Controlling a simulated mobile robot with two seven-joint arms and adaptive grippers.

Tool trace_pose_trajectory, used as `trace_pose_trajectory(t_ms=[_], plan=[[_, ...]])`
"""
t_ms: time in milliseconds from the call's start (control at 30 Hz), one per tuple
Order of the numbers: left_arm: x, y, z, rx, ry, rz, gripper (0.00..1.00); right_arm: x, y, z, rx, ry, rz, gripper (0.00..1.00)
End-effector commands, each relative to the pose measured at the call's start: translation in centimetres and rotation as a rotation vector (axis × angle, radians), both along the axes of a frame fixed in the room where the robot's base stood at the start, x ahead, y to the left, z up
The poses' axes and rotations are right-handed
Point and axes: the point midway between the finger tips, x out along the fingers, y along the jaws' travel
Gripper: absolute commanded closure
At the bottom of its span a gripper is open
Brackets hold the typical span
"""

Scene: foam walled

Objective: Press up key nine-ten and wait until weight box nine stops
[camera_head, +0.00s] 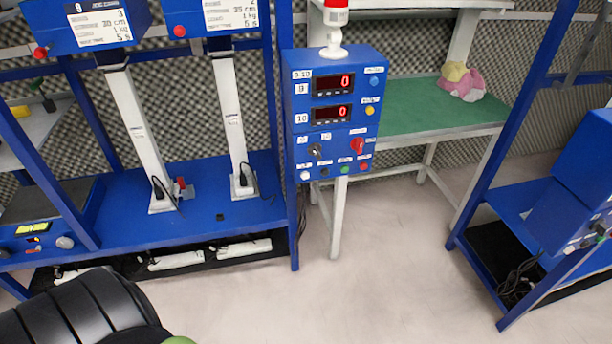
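A blue control box (335,120) labelled 9-10 stands on a white post. Its upper red display (333,84), marked 9, and its lower one (332,113), marked 10, each read 0. Below are a black knob (315,151), a red switch (358,146) and a bottom row of white, black, green (345,169) and red buttons. Their labels are too small to read, so I cannot tell which is the up key. A blue box (60,32) with a small 9 label sits atop a white column at upper left, cut off by the frame. Neither gripper is in view.
A second blue box (188,20) stands beside it. A blue frame base (120,222) fills the left. A green-topped table (410,112) with a pink and yellow object (463,82) stands behind the control box. Another blue rack (515,215) is at right. Floor between is clear.

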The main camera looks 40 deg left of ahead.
Motion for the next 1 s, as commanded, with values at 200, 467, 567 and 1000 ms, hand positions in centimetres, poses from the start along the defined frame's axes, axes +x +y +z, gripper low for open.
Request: trace_pose_trajectory(t_ms=[200,467,567,1000], plan=[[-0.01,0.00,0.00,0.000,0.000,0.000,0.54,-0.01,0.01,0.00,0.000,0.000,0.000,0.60],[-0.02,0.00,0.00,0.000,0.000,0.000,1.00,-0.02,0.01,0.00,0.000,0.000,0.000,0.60],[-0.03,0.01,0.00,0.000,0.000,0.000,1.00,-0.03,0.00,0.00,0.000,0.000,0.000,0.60],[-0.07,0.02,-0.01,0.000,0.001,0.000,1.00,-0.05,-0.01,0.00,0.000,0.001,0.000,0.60]])
